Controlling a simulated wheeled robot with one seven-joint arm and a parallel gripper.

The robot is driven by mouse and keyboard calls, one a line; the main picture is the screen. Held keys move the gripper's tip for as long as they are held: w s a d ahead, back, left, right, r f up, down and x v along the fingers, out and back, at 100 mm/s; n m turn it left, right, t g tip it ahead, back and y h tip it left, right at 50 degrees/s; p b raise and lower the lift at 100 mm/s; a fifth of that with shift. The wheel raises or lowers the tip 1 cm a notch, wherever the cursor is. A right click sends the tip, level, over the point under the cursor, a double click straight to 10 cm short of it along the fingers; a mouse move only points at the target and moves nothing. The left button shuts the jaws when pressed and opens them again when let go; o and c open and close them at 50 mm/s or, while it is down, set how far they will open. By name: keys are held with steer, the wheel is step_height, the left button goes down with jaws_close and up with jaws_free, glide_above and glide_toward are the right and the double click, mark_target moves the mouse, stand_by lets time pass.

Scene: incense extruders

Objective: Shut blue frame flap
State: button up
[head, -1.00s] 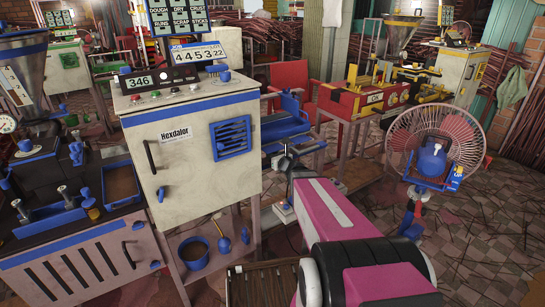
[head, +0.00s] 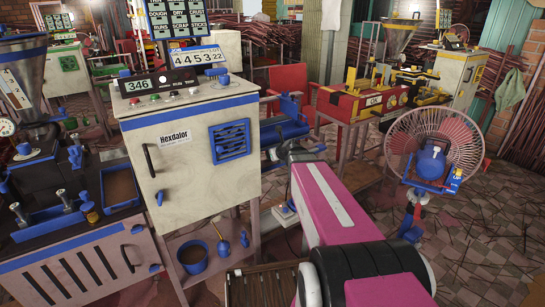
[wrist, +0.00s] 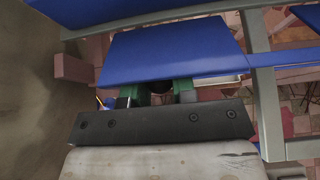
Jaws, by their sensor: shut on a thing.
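The blue frame flap (wrist: 172,53) is a flat blue panel filling the upper middle of the wrist view, in front of and above my gripper (wrist: 156,96). Its near edge covers my fingertips, and a dark round part shows between the green-padded fingers. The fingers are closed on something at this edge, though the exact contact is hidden. In the head view, blue frame parts (head: 287,128) show behind the right side of the Hexdalor cabinet, with my wrist right beside them. Grey frame bars (wrist: 265,105) run along the panel's right side.
The Hexdalor cabinet (head: 190,160) stands close on the left of my arm. A caged fan (head: 435,150) stands to the right. A red machine on a stand (head: 360,105) is behind. Open tiled floor lies to the right, around the fan.

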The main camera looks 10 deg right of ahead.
steer(key=g, duration=0.1)
steer(key=r+g+h, duration=0.1)
steer(key=shift+w+r+g, duration=0.25)
steer(key=shift+g, duration=0.15)
steer(key=g, duration=0.1)
steer(key=w+r+g+h, duration=0.1)
steer(key=g, duration=0.1)
steer(key=shift+a+r+h, duration=0.15)
steer(key=shift+r+h, duration=0.1)
steer(key=shift+h, duration=0.05)
steer(key=g, duration=0.2)
steer(key=r+g+h, duration=0.1)
steer(key=shift+w+a, duration=0.2)
steer(key=shift+w, duration=0.15)
steer(key=shift+w+a+r+g+h, duration=0.15)
steer(key=shift+g+h, duration=0.1)
steer(key=shift+g, duration=0.35)
steer(key=shift+w+r+g+h, duration=0.1)
steer(key=shift+g+h, duration=0.15)
steer(key=shift+g, duration=0.35)
steer(key=o, duration=0.9)
step_height(320, 180, up, 11)
steer(key=shift+w+a, duration=0.15)
steer(key=shift+w, duration=0.05)
